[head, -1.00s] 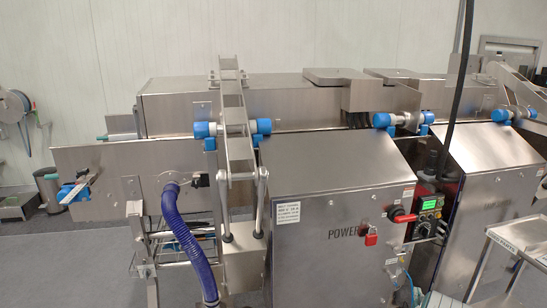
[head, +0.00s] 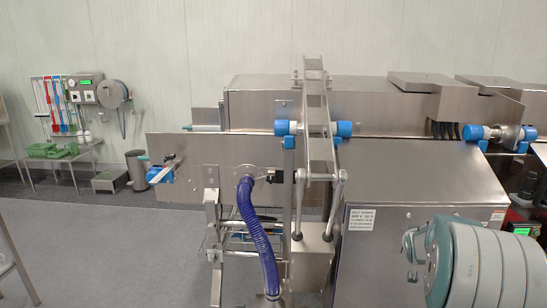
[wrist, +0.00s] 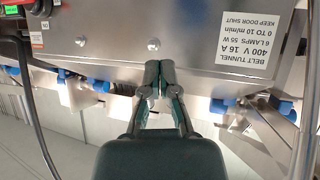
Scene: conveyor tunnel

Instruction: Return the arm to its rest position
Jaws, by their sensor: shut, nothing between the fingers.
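My gripper (wrist: 157,82) shows in the wrist view, its dark fingers together with nothing between them. The steel control cabinet lies beyond the fingertips, with its white belt tunnel label (wrist: 247,45) upside down to the right. I cannot tell how far the fingers are from the cabinet. In the head view, a teal and grey part of my arm (head: 475,262) fills the lower right and hides part of the cabinet (head: 425,190). I cannot make out the fingers there.
The steel conveyor tunnel (head: 365,108) runs along the wall, with a purple hose (head: 255,235) at its near side. A table with green trays (head: 54,149), a bin (head: 136,168) and a hose reel (head: 113,94) stand at the far left. The grey floor (head: 110,250) is clear at left.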

